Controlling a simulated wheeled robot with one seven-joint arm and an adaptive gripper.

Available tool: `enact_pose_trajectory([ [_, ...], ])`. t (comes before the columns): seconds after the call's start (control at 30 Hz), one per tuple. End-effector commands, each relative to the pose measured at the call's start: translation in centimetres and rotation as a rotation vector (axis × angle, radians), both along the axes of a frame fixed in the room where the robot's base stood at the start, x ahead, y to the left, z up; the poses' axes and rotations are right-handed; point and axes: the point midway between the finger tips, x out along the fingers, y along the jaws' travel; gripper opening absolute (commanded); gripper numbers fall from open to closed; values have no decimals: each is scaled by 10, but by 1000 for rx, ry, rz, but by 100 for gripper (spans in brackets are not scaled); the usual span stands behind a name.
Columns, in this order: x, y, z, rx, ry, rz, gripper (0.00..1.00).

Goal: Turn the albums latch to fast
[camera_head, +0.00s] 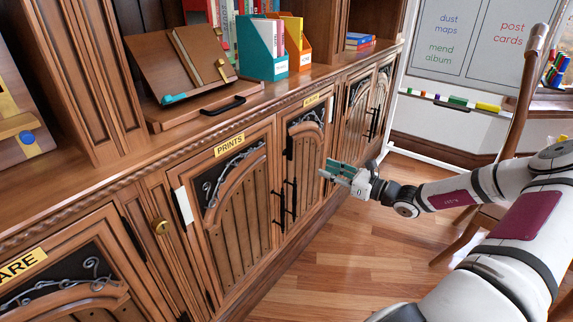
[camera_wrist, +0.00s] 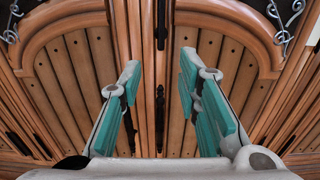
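My gripper (camera_head: 337,170) is open and empty, with teal finger pads, in front of the wooden cabinet doors. The wrist view shows the same gripper (camera_wrist: 160,66) with its fingers spread either side of a door seam. A dark vertical bar (camera_wrist: 161,25) is on that seam, beyond the fingertips; I see no contact. In the head view, dark bar handles (camera_head: 283,203) sit on the doors left of my gripper. Door labels include PRINTS (camera_head: 229,145) and a smaller one (camera_head: 311,100) too small to read. I cannot tell which fitting is the albums latch or how it is turned.
The counter holds a wooden book stand (camera_head: 160,68), a teal file box (camera_head: 262,62) and an orange one. A whiteboard (camera_head: 465,50) stands behind at the right. Wood floor (camera_head: 330,255) is open below my gripper.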

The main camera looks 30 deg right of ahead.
Motion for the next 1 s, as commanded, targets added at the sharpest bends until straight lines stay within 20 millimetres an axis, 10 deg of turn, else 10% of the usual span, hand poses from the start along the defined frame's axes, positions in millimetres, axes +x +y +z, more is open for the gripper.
enact_pose_trajectory([
  [1.0, 128, 45, -1, 3, -1, -5, 31],
])
